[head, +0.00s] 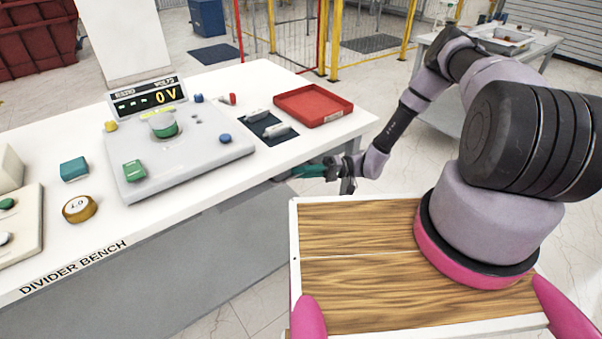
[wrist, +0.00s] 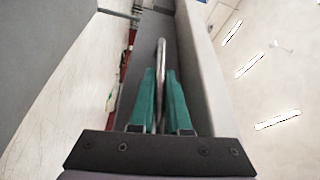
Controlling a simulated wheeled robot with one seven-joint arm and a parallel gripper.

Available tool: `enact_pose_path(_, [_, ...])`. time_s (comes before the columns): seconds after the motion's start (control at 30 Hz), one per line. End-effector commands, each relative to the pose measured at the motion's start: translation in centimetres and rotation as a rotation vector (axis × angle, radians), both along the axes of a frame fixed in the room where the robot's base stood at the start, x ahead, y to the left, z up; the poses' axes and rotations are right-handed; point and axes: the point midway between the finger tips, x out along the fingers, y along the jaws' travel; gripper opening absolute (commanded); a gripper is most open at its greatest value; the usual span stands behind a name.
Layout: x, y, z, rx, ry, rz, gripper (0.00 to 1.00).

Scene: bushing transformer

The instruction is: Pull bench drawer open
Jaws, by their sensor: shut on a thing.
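My gripper (head: 290,174) is at the side of the white divider bench (head: 225,190), just below its top edge, in the head view. In the wrist view my gripper (wrist: 160,74) has its two green fingers on either side of a thin metal bar handle (wrist: 161,52), shut on it. Behind the handle is a dark grey face (wrist: 182,66), which looks like the drawer front. I cannot tell from these frames how far the drawer stands out.
On the bench stand a grey device with a 0 V display (head: 150,97), a red tray (head: 313,104), a dark mat (head: 265,127) with grey cylinders, a teal block (head: 74,168) and a brass weight (head: 78,208). Another table (head: 480,62) stands behind my arm.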

Motion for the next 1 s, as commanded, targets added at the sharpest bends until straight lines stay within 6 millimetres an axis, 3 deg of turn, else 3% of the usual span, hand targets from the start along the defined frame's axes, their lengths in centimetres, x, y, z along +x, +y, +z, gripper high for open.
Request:
enact_pose_path(0.23, [-0.3,-0.4,-0.1,-0.002,0.0,-0.002,0.0])
enact_pose_path(0.37, [-1.5,-1.3,-0.1,-0.002,0.003,-0.005,0.0])
enact_pose_path(0.8, [-11.3,-7.9,0.0,0.0,0.004,-0.008,0.0])
enact_pose_path(1.0, [-14.6,-10.1,-0.1,-0.001,0.001,-0.006,0.0])
